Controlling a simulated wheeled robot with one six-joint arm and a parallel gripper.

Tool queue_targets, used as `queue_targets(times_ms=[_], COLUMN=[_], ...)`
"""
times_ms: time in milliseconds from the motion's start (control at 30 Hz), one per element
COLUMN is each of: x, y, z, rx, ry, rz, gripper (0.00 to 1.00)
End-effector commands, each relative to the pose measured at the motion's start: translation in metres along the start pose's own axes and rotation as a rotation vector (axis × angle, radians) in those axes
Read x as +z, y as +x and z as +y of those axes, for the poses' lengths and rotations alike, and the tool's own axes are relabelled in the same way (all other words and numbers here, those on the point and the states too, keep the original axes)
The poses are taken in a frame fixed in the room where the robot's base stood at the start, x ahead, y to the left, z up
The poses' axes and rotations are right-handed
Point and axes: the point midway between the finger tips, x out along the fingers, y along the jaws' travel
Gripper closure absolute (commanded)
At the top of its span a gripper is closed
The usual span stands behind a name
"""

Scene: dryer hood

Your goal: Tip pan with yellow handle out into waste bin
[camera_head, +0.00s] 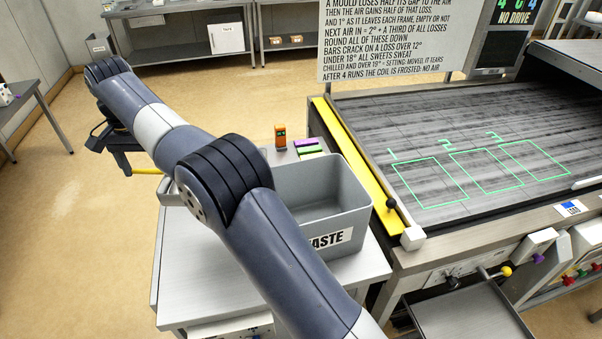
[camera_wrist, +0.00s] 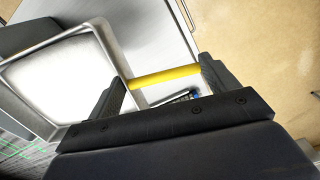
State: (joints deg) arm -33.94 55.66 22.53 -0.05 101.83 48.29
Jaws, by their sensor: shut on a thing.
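My gripper (camera_wrist: 163,80) is shut on the yellow handle (camera_wrist: 180,74) of a metal pan. The pan's (camera_wrist: 112,48) square rim and bright inside show at the left of the wrist view; whether the white there is contents or glare I cannot tell. In the head view my gripper (camera_head: 118,160) is at the left with the yellow handle (camera_head: 147,171) beside it, and my arm hides most of the pan. The grey waste bin (camera_head: 345,203) stands upright on the metal cart, to the right of the pan. Its label is partly hidden by my arm.
The cart (camera_head: 205,297) carries an orange device (camera_head: 280,137) and purple and green blocks (camera_head: 308,147) behind the bin. A belt (camera_head: 430,130) with green outlined areas and a yellow edge strip (camera_head: 365,175) lies to the right. Open floor (camera_head: 60,220) is at the left.

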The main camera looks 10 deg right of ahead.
Motion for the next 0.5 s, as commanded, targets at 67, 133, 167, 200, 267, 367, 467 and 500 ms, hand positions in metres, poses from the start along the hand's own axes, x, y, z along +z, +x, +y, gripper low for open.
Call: queue_targets(times_ms=[67, 133, 167, 200, 267, 367, 467, 500], x=[0.000, 0.000, 0.000, 0.000, 0.000, 0.000, 0.000, 0.000], y=[-0.001, -0.001, -0.001, -0.001, -0.001, -0.004, -0.010, -0.013], z=[0.000, 0.000, 0.000, 0.000, 0.000, 0.001, 0.004, 0.005], rx=[0.000, 0.000, 0.000, 0.000, 0.000, -0.004, -0.022, -0.032], ry=[0.000, 0.000, 0.000, 0.000, 0.000, 0.001, 0.001, 0.001], rz=[0.001, 0.001, 0.001, 0.001, 0.001, 0.002, 0.002, 0.002], gripper=[0.44, 0.44, 0.44, 0.44, 0.44, 0.44, 0.44, 0.44])
